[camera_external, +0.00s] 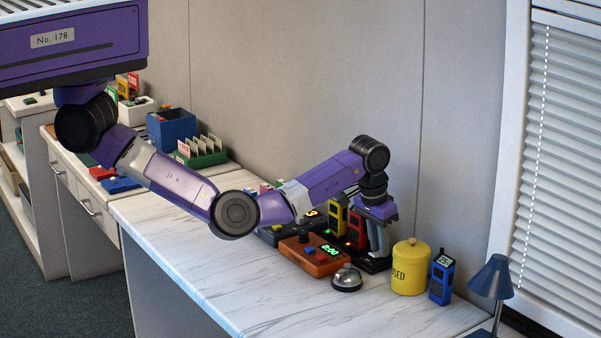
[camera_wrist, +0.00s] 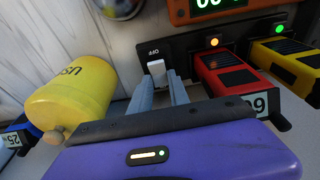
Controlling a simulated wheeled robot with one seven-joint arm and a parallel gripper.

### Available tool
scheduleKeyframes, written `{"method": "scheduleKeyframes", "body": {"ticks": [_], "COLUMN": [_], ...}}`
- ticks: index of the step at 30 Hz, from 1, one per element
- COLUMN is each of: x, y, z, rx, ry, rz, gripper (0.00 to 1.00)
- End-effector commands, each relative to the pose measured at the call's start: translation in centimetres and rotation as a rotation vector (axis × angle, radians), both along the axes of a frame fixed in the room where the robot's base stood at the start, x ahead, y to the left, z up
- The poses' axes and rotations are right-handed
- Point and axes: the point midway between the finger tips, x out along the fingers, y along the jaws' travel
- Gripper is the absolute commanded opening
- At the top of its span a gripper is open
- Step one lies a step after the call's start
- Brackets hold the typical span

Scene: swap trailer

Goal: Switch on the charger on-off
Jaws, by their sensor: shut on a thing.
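The black charger (camera_wrist: 182,45) lies on the counter with a red handset (camera_wrist: 228,74) and a yellow handset (camera_wrist: 287,65) standing in it. Its white on-off switch (camera_wrist: 157,70) sits at the charger's end, beside an "OFF" label. My gripper (camera_wrist: 160,84) is shut on the switch, with one fingertip on each side of it. In the external view my gripper (camera_external: 377,250) points down at the charger's near end and hides the switch. An orange lamp glows by the red handset and a green lamp by the yellow one.
An orange timer box (camera_external: 316,257) with a lit display and a silver bell (camera_external: 347,278) stand just in front. A yellow canister (camera_external: 410,270), a blue handset (camera_external: 442,279) and a blue lamp (camera_external: 490,277) stand to the right. The front counter is clear.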

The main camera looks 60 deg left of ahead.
Motion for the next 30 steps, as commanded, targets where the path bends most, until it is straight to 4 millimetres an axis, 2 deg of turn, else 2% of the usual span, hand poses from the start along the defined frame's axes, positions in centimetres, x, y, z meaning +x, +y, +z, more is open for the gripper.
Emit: {"method": "scheduleKeyframes", "body": {"ticks": [1,19,20,22,23,30], "x": [0.24,0.38,0.37,0.35,0.35,0.3], "y": [-0.04,-0.07,-0.07,-0.06,-0.05,-0.01], "z": [0.56,0.08,0.08,0.08,0.07,0.01], "rx": [-0.002,-0.002,-0.002,-0.002,-0.002,-0.001], "ry": [0.018,0.084,0.084,0.084,0.085,0.086], "rz": [-0.001,0.0,0.0,0.0,0.0,0.0], "gripper": [0.0,0.0,0.28,0.41,0.44,0.44]}}
